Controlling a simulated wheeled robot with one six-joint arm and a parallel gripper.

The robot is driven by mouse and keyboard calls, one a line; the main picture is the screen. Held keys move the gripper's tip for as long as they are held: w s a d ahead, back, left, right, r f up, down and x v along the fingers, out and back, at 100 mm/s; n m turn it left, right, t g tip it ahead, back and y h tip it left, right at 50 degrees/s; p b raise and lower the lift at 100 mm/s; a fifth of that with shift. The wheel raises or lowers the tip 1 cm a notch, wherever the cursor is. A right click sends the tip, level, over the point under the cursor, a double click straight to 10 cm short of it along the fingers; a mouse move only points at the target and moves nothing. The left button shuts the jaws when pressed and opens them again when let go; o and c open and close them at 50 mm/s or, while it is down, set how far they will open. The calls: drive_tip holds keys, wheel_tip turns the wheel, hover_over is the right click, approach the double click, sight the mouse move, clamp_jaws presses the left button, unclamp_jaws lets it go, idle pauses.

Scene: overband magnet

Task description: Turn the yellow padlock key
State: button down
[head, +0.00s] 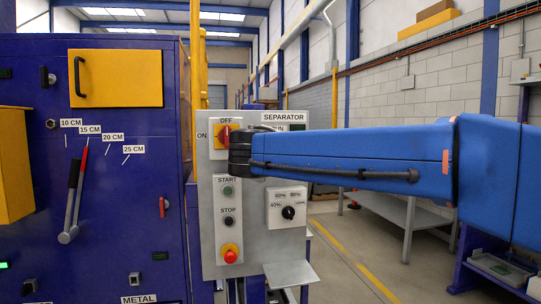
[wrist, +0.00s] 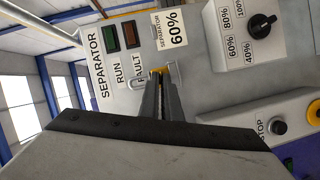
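The yellow padlock key (wrist: 160,70) shows as a small yellow patch at my fingertips in the wrist view, against the grey separator panel (wrist: 200,78). My gripper (wrist: 161,76) has its two grey fingers close together and appears shut on it. The fingers hide most of the key, so its angle cannot be read. Pale metal pieces show on both sides of the fingertips. In the head view my blue arm reaches across the panel (head: 258,255) and hides the key and the fingers.
The 60% label (wrist: 172,29) and the RUN and FAULT lamps are close to the fingertips. The percentage selector knob (head: 288,212), red-yellow OFF switch (head: 222,137), START button (head: 227,191) and red stop button (head: 231,256) stand out from the panel. A blue cabinet (head: 115,215) is on the left.

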idle(0.3)
drive_tip(key=c, duration=2)
unclamp_jaws()
